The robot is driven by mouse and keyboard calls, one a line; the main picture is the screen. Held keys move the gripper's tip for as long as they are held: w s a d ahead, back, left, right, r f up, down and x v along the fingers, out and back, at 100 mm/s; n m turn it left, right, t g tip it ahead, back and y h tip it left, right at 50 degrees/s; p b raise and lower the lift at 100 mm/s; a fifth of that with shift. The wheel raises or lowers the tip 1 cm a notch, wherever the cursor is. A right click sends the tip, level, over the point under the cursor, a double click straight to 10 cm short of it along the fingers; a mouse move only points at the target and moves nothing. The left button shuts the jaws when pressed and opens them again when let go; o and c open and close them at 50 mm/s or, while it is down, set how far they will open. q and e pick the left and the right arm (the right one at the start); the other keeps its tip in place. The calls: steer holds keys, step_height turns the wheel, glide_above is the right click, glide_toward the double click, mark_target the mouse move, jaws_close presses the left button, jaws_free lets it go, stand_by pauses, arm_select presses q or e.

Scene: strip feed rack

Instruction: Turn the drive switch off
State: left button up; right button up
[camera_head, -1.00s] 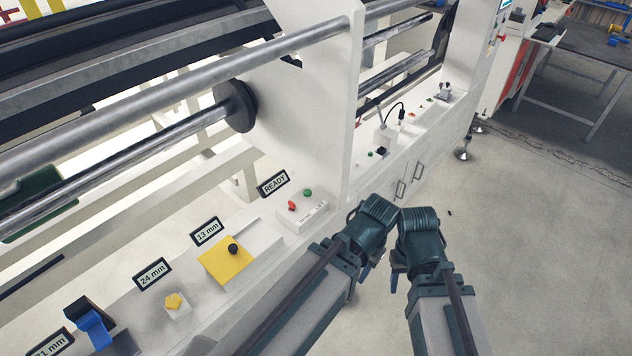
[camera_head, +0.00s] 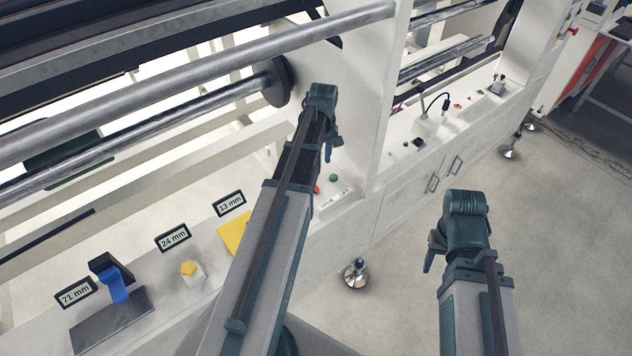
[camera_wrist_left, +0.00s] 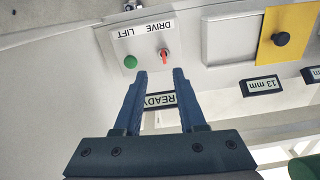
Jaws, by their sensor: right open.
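The drive switch is a small red toggle (camera_wrist_left: 164,55) by the word DRIVE on a white box (camera_wrist_left: 140,40), inverted in the left wrist view. A green button (camera_wrist_left: 130,62) sits beside it, by LIFT. In the head view the red switch (camera_head: 317,189) is partly hidden by my left arm. My left gripper (camera_wrist_left: 161,73) is open and empty. Its fingertips are near the box, in front of the READY display (camera_wrist_left: 160,99), with the switch just beyond the right fingertip; I cannot tell the exact gap. My right gripper (camera_head: 429,262) is open over the floor, away from the rack.
Metal rollers (camera_head: 150,110) run above. A white upright panel (camera_head: 384,100) rises right of the switch box.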

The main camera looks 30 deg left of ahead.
arm_select(q)
steer(key=shift+n, duration=0.5)
steer(key=f+b, duration=0.4)
steer(key=a+f+b, duration=0.1)
steer(key=f+b, duration=0.4)
steer(key=a+f+b, duration=0.1)
steer(key=f+b, duration=0.3)
steer(key=b, duration=0.1)
steer(key=shift+w+a+f, duration=0.1)
steer(key=shift+w+f, duration=0.05)
steer(key=shift+f, duration=0.2)
jaws_close()
